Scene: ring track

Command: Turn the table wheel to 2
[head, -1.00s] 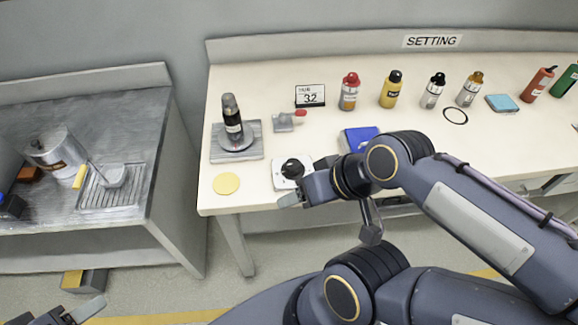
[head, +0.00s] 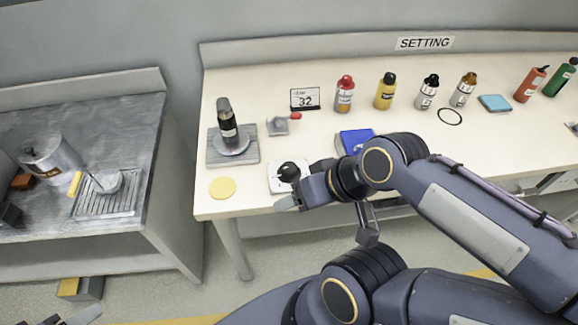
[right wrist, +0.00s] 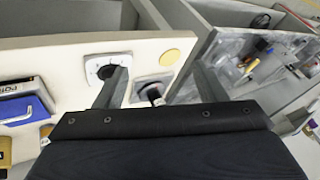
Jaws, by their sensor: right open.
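The table wheel shows in the head view as a black knob (head: 288,172) on a white plate (head: 275,186) near the front edge of the white table. It also shows in the right wrist view (right wrist: 106,71), partly covered by a finger. The marks on its plate are too small to read. My right gripper (head: 291,190) is open beside the knob, on its near right side. I cannot tell whether a finger touches it. My left gripper (head: 70,319) is at the bottom left corner, mostly cut off, away from the wheel.
A yellow disc (head: 222,188) lies to the left and a blue box (head: 354,141) to the right. A small sign (head: 305,99) reads 32. Several bottles line the back. A grey bench (head: 125,130) stands left.

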